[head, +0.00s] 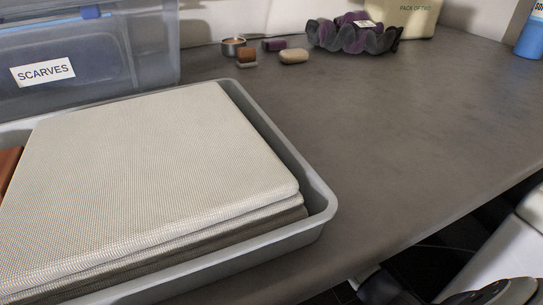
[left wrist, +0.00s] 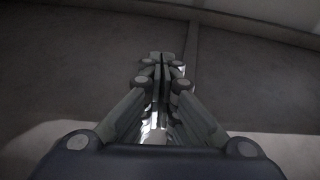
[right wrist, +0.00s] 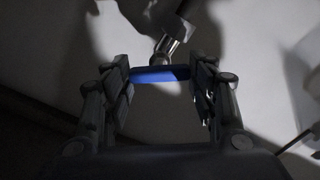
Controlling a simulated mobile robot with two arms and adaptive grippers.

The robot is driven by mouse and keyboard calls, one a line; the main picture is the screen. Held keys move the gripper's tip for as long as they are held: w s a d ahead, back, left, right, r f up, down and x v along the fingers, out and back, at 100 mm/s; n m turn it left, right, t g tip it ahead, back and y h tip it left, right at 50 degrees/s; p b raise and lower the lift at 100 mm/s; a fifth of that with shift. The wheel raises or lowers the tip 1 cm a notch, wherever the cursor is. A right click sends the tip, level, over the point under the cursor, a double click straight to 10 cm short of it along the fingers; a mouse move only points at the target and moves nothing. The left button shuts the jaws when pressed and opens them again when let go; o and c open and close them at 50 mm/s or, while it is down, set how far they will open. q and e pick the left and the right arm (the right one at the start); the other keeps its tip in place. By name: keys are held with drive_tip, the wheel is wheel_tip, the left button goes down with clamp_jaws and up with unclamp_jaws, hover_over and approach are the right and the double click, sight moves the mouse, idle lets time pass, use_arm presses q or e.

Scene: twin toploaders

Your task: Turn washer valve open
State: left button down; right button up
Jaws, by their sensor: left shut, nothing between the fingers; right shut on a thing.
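In the right wrist view, a blue valve handle (right wrist: 160,74) lies between the fingers of my right gripper (right wrist: 160,82), which is shut on it. A metal valve stem (right wrist: 168,45) runs up from the handle toward the pale wall. In the left wrist view, my left gripper (left wrist: 160,62) is shut with its fingers together and nothing between them. In the head view neither gripper's fingers nor the valve can be seen. Part of a white machine (head: 510,250) shows at the lower right of the head view.
A grey tray (head: 322,205) with folded cloths sits on the dark countertop (head: 420,130). A clear bin labelled SCARVES (head: 130,50) stands behind it. Small items and a purple-grey scrunchie (head: 352,36) lie at the back. A blue bottle (head: 530,38) is at the far right.

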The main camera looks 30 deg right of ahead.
use_arm(q)
drive_tip(key=shift+w+a+f+g, duration=0.15)
drive_tip(key=shift+f+g, duration=0.25)
drive_tip(key=shift+f, duration=0.25)
drive_tip(key=shift+w+d+f+g, duration=0.15)
drive_tip(key=shift+f+g, duration=0.25)
drive_tip(key=shift+f, duration=0.2)
use_arm(e)
drive_tip(key=shift+a+f+n, duration=0.1)
drive_tip(key=shift+n, duration=2.7)
drive_tip(key=shift+a+f+n, duration=0.1)
drive_tip(key=shift+n, duration=2.7)
use_arm(q)
drive_tip(key=shift+a, duration=0.1)
use_arm(e)
drive_tip(key=o, duration=1.1)
drive_tip(key=shift+c, duration=0.2)
drive_tip(key=shift+s+d, duration=0.1)
drive_tip(key=s, duration=1.1)
drive_tip(key=shift+s+a, duration=0.35)
drive_tip(key=shift+s, duration=0.05)
